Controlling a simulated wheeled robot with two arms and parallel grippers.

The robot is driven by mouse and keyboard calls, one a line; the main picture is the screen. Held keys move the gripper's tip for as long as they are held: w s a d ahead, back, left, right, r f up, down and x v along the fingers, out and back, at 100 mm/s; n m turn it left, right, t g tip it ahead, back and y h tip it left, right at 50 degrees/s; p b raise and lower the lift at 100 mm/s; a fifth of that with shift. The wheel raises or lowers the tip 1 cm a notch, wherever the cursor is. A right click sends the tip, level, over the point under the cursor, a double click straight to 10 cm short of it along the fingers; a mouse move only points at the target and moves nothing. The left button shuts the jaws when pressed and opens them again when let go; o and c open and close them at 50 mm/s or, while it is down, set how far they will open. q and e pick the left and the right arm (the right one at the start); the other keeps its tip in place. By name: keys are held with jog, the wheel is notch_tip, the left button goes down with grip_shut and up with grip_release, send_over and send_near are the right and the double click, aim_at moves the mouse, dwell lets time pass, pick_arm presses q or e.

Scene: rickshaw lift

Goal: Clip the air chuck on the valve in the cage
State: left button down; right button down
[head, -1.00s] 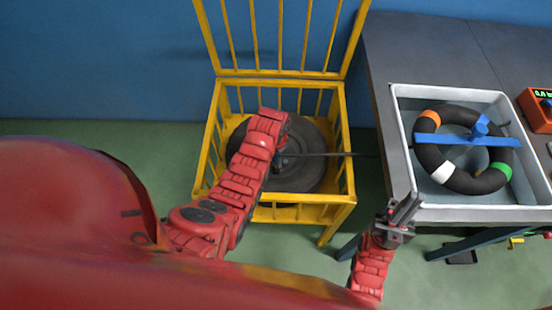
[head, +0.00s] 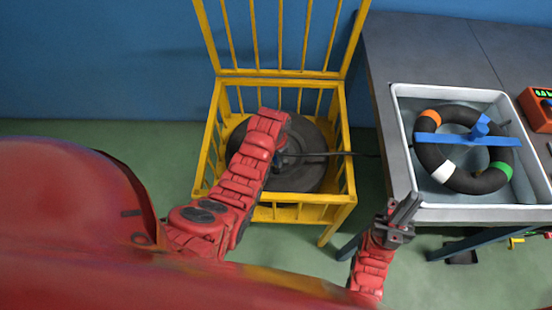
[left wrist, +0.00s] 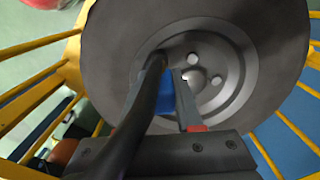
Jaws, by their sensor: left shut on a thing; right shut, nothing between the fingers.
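The yellow cage (head: 348,190) stands on the floor with its barred lid up at the back. A dark wheel with a grey rim lies in it (head: 310,170) and fills much of the left wrist view (left wrist: 255,60). My left gripper (left wrist: 172,85) is over the wheel's rim, shut on the blue air chuck (left wrist: 168,104). The black hose (left wrist: 140,112) runs beside its fingers. The valve cannot be made out, and my left arm hides the gripper's tips in the head view. My right gripper (head: 405,210) is shut and empty beside the table's front-left corner.
A grey table (head: 390,60) stands right of the cage. On it is a white tray (head: 402,105) holding a black ring with coloured bands (head: 428,155) and a blue bar tool (head: 460,139). A red gauge box (head: 538,108) is at the right edge. The hose (head: 335,154) crosses the cage's right side.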

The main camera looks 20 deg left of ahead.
pick_arm(q)
jog(key=shift+f+b, duration=0.6)
jog(key=shift+f, duration=0.35)
dwell(0.4)
jog(key=shift+r, duration=0.1)
dwell(0.5)
jog(key=shift+r+p, duration=0.75)
jog(key=shift+r, duration=0.55)
jog(key=shift+f+b, duration=0.9)
jog(key=shift+f, duration=0.5)
dwell(1.3)
jog(key=shift+r, duration=0.2)
dwell(0.5)
jog(key=shift+r+p, duration=0.8)
jog(key=shift+r, duration=0.35)
jog(key=shift+f, duration=0.1)
